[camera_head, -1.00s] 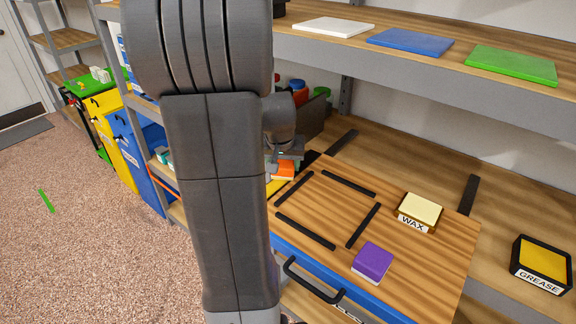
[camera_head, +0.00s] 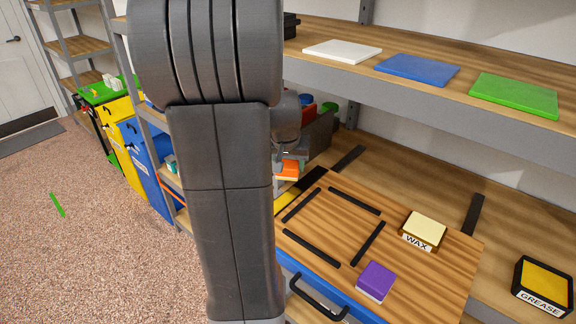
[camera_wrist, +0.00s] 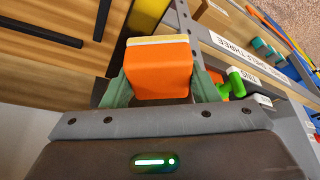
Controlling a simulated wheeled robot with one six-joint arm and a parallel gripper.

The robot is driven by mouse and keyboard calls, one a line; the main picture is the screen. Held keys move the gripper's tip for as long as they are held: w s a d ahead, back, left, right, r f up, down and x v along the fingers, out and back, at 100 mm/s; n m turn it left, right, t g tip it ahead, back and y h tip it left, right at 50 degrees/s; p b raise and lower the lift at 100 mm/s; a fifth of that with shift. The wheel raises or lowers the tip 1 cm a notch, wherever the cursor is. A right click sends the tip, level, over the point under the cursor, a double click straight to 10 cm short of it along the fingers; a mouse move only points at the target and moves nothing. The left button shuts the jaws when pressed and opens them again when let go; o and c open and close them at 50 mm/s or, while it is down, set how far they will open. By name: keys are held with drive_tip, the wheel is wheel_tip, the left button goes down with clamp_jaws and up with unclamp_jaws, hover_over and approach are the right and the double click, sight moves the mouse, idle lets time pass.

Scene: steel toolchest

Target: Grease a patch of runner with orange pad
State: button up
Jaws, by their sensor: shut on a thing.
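The orange pad (camera_wrist: 158,70) is held between the green fingers of my gripper (camera_wrist: 157,88) in the wrist view. A pale layer shows along its far edge. In the head view the orange pad (camera_head: 287,168) shows just right of my arm, above the left end of the wooden board. The grease box (camera_head: 543,287), black with a yellow top and a GREASE label, stands at the far right. Dark strips (camera_head: 311,247) form an open square on the wooden board (camera_head: 410,290). I cannot tell which surface is the runner.
A WAX box (camera_head: 424,230) and a purple pad (camera_head: 376,281) stand on the board, right of the strips. White, blue (camera_head: 418,69) and green plates lie on the shelf above. My arm hides much of the left side.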

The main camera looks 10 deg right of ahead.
sight(289, 163)
drive_tip(key=shift+r, duration=0.5)
drive_tip(key=shift+r+p, duration=1.15)
drive_tip(key=shift+r, duration=0.4)
drive_tip(key=shift+d, duration=0.1)
